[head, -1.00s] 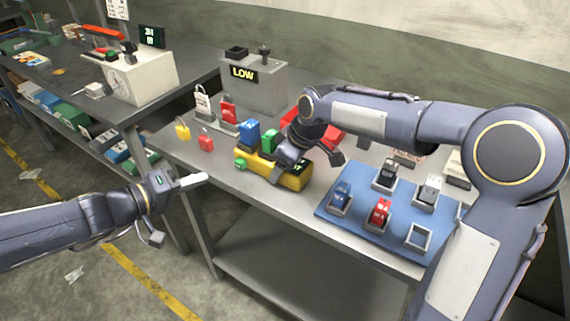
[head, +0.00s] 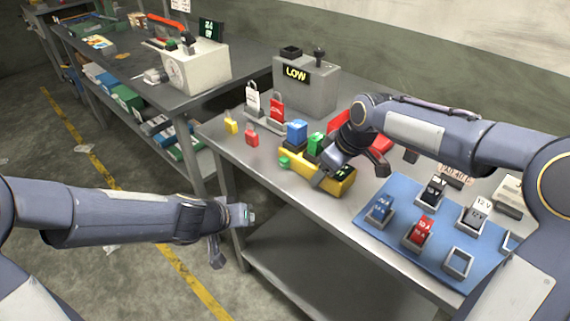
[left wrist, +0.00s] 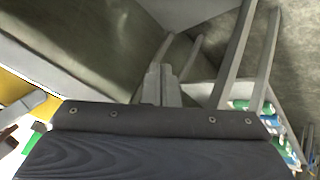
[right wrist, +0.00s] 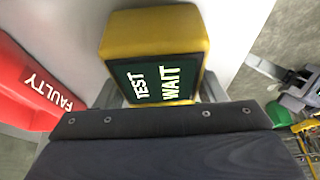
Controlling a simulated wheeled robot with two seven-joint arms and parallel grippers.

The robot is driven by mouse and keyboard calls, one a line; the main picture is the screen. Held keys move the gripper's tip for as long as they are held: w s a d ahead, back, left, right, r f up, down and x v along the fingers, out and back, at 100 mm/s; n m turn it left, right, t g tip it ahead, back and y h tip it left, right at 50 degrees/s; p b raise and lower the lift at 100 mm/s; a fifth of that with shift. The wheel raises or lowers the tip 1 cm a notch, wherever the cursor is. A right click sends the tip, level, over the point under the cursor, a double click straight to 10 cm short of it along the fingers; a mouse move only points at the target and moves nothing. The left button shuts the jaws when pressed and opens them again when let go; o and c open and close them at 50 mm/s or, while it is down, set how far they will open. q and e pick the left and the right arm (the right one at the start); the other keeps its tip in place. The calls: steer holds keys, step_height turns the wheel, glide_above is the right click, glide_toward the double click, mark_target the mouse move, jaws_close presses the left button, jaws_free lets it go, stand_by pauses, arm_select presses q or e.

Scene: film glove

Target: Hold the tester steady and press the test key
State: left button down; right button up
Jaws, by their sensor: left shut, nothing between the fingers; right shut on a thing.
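The tester is a yellow box (head: 337,184) lying on the table near its front edge. A green key (head: 284,162) sticks out at its left end, and blue (head: 297,132) and green (head: 315,143) blocks stand at its back. In the right wrist view, the tester's screen (right wrist: 157,82) reads "TEST WAIT". My right gripper (head: 328,178) is shut on the tester (right wrist: 155,35). My left gripper (head: 243,214) is shut and empty, in front of the table edge, apart from the tester and left of it. Its closed fingers (left wrist: 160,88) show in the left wrist view.
A blue mat (head: 378,232) with several coloured blocks in holders lies right of the tester. Padlocks (head: 252,138) and a grey box reading "LOW" (head: 318,92) stand behind. A red "FAULTY" bin (right wrist: 30,85) is beside the tester. Open floor lies in front.

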mark_target(276, 181)
arm_select(q)
step_height(276, 181, up, 9)
steer(key=m+t+y, duration=0.5)
steer(key=m+t, duration=0.1)
steer(key=t, duration=0.3)
steer(key=shift+s+d+f+m+t, duration=0.15)
steer(key=shift+s+d+m+t, duration=0.2)
steer(key=shift+s+t, duration=0.1)
steer(key=shift+w, duration=0.1)
steer(key=shift+w+d, duration=3)
steer(key=shift+d, duration=0.15)
steer(key=shift+w+d, duration=0.3)
steer(key=shift+w+d, duration=0.1)
